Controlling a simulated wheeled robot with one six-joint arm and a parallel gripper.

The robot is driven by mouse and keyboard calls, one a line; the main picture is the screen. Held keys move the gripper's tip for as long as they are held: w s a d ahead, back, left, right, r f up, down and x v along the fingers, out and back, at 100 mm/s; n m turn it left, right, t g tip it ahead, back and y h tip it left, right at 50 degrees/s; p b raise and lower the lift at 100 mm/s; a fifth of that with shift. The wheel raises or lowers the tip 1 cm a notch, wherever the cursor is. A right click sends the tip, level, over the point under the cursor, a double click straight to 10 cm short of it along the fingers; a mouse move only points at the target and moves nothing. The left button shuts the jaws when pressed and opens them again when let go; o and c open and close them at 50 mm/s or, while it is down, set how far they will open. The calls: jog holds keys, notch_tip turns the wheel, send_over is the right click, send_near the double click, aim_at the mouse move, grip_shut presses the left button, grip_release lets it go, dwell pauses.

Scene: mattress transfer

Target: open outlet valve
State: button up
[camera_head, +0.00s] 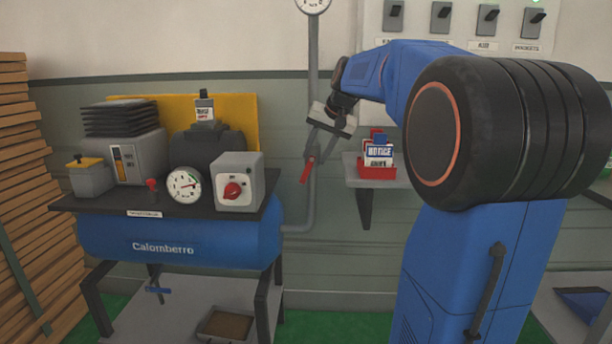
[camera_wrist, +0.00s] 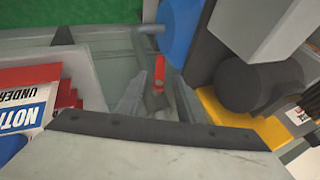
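The outlet valve has a red lever handle (camera_head: 307,170) on the vertical grey pipe right of the compressor. The handle slants down and left in the head view. My gripper (camera_head: 320,150) is at the pipe, just above and beside the handle. In the wrist view the red handle (camera_wrist: 159,72) shows beyond and between the fingers of my gripper (camera_wrist: 157,98), which stand apart. The fingers look open and empty. I cannot tell whether either finger touches the valve.
The blue compressor tank (camera_head: 180,240) carries a gauge (camera_head: 184,185) and a grey box with a red knob (camera_head: 238,182). A red holder with notice cards (camera_head: 377,168) sits on a wall shelf right of the pipe. Wooden slats (camera_head: 30,200) stand at the left.

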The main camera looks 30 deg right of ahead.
aim_at(307, 172)
jog(key=x, duration=1)
jog(key=shift+f, duration=0.1)
grip_shut()
